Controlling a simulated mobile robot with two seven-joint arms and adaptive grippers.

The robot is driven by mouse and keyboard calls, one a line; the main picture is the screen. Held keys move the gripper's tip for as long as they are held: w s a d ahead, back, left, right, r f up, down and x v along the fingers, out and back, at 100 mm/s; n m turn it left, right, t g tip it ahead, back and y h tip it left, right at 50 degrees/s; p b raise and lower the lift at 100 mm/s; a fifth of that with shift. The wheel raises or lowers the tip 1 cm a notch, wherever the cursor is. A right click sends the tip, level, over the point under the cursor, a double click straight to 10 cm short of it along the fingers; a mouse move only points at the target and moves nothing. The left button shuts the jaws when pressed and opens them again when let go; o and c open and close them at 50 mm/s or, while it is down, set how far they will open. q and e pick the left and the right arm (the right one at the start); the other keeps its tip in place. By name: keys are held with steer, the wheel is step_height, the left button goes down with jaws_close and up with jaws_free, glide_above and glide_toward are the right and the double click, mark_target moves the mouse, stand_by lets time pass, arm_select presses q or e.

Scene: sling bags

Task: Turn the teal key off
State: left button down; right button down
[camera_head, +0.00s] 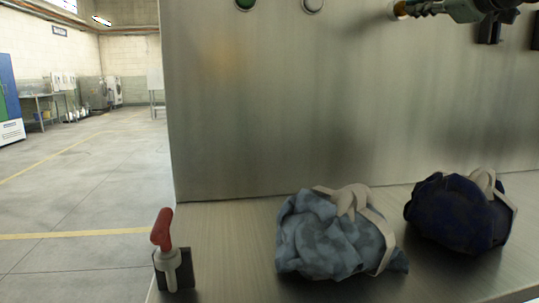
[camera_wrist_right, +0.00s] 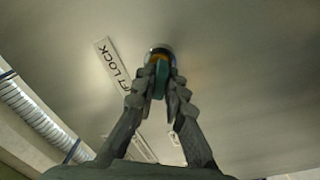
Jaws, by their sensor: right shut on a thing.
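The teal key (camera_wrist_right: 161,77) sits in a round lock with a silver ring (camera_wrist_right: 160,49) and an orange part on the steel panel. My right gripper (camera_wrist_right: 160,88) is shut on the key, with one finger on each side of it. In the head view my right gripper (camera_head: 412,8) reaches the panel at the top right edge, beside an orange-brown part (camera_head: 399,9) of the lock. The key itself is hard to make out there. My left gripper is not in view.
A label (camera_wrist_right: 113,63) ending in "FT LOCK" is beside the lock. A green button (camera_head: 245,3) and a pale button (camera_head: 312,4) are at the panel's top. A light blue bag (camera_head: 320,240), a dark blue bag (camera_head: 455,215) and a red-handled lever (camera_head: 162,230) are on the steel table below.

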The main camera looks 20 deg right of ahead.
steer(key=shift+r+n+p, duration=0.1)
steer(key=shift+n+p, duration=0.3)
steer(key=shift+p, duration=0.1)
steer(key=shift+n+p, duration=0.6)
steer(key=shift+n, duration=0.8)
steer(key=n, duration=0.2)
steer(key=shift+n, duration=0.3)
steer(key=c, duration=1.5)
jaws_free()
